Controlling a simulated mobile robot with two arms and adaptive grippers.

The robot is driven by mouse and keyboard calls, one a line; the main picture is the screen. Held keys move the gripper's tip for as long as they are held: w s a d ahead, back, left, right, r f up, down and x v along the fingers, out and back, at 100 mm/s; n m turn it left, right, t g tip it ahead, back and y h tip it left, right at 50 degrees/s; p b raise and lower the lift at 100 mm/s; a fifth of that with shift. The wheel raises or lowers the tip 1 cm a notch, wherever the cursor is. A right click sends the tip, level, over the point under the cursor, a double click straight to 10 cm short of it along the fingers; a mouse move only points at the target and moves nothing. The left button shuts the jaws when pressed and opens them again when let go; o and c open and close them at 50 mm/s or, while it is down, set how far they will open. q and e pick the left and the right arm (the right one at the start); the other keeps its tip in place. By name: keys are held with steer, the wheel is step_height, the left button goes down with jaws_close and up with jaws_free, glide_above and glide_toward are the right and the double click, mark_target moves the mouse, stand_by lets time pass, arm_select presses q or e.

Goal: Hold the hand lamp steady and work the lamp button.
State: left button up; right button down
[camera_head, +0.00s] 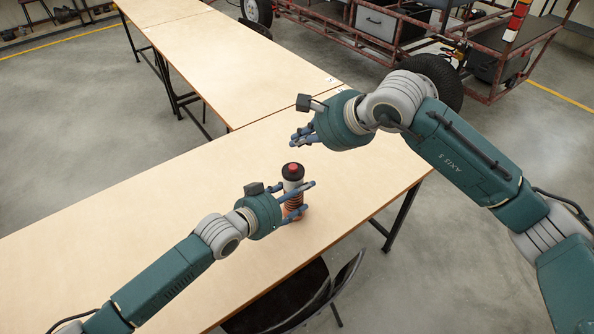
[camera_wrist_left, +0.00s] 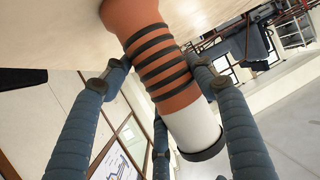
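The hand lamp (camera_head: 292,173) stands upright on the table, with a red button (camera_head: 293,167) on its black top. Its orange body with black rings and its white part also show in the left wrist view (camera_wrist_left: 165,65). My left gripper (camera_head: 305,197) is around the lamp's body, with fingers on both sides. In the left wrist view its fingertips (camera_wrist_left: 160,64) lie close against the orange part and look shut on it. My right gripper (camera_head: 298,138) is above the table, beyond and higher than the lamp. Its fingers look apart and empty.
The table (camera_head: 120,230) is otherwise bare near the lamp, and a second table (camera_head: 230,75) adjoins it at the back. A dark chair (camera_head: 290,300) stands at the near edge. The kart chassis (camera_head: 400,45) is at the back right.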

arm_select(q)
steer(key=o, duration=0.5)
